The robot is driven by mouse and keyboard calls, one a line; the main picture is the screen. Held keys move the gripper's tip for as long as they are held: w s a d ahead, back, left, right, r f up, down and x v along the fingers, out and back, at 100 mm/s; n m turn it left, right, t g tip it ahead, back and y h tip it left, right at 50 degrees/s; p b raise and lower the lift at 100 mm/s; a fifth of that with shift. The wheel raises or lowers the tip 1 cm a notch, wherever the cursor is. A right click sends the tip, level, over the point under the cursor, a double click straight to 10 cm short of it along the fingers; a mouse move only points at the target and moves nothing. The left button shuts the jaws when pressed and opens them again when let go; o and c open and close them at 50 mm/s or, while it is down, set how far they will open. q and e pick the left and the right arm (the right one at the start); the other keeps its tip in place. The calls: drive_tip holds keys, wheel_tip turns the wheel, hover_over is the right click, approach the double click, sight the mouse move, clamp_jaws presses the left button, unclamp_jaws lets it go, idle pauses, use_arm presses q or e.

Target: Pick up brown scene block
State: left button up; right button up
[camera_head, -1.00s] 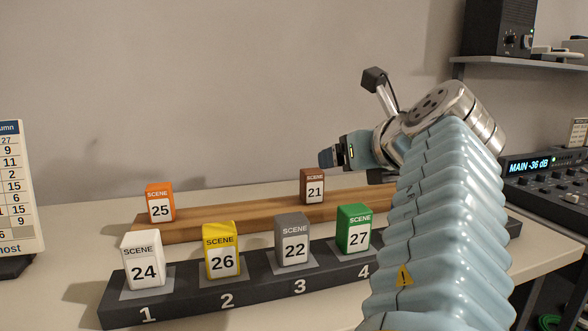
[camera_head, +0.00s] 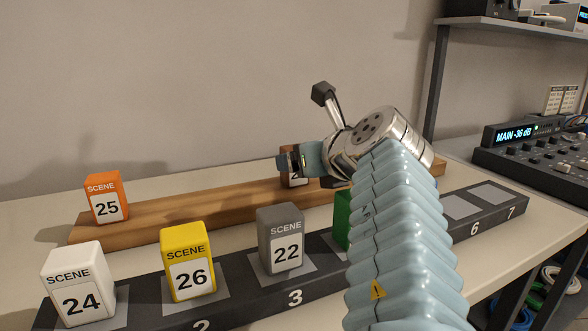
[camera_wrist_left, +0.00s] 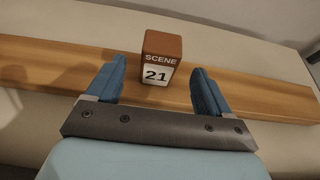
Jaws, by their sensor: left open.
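The brown scene block (camera_head: 288,150), labelled 21, stands on the wooden rail (camera_head: 180,214) and is partly hidden behind my left gripper (camera_head: 288,164) in the head view. In the left wrist view the brown block (camera_wrist_left: 163,43) stands upright with its label facing me. My left gripper (camera_wrist_left: 158,64) is open there and empty. Its blue fingers lie to either side of the block in the picture, with gaps on both sides. I cannot tell how far the block reaches between the fingers. My right gripper is not in view.
An orange block (camera_head: 104,196) stands on the rail's left end. In front, a dark numbered rack (camera_head: 262,305) holds white (camera_head: 75,280), yellow (camera_head: 188,258), grey (camera_head: 280,238) and green (camera_head: 341,218) blocks. Slots 6 and 7 are empty. A mixer (camera_head: 540,155) stands at right.

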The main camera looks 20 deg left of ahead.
use_arm(q)
drive_tip(key=x, duration=0.6)
drive_tip(key=c, duration=1.1)
drive_tip(key=shift+r, duration=0.1)
